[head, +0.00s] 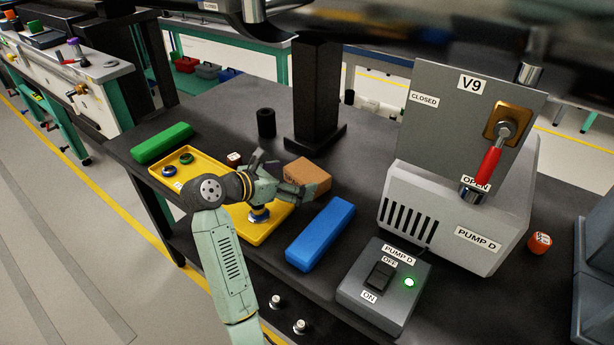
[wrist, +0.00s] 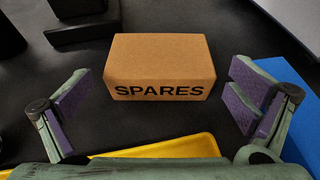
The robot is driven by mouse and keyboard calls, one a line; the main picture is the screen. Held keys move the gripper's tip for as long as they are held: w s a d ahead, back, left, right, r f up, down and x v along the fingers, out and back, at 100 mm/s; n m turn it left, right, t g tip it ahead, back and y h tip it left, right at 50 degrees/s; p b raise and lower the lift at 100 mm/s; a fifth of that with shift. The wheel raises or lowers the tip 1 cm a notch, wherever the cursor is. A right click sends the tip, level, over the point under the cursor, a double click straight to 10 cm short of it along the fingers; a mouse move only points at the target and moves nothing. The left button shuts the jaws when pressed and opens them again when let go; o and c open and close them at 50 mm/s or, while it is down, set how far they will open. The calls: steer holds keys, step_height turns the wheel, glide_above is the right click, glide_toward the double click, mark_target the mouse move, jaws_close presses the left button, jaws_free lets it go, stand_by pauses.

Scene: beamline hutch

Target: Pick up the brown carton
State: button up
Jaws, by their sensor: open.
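In the wrist view my gripper (wrist: 165,98) is open, one finger to each side of the carton's near face. Dark bench shows between each finger and the carton; nothing is held.
The yellow tray (head: 247,232) lies under my arm with several round pieces. The blue block (head: 320,234) is close on the right, the green block (head: 162,143) at left. A black post (head: 317,95) rises behind the carton. The pump switch box (head: 383,290) stands at front right.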

mark_target(300, 176)
steer(key=p+x, duration=0.1)
steer(key=x, duration=0.4)
steer(key=shift+c, duration=0.4)
steer(key=shift+r, duration=0.1)
steer(key=c, duration=1.1)
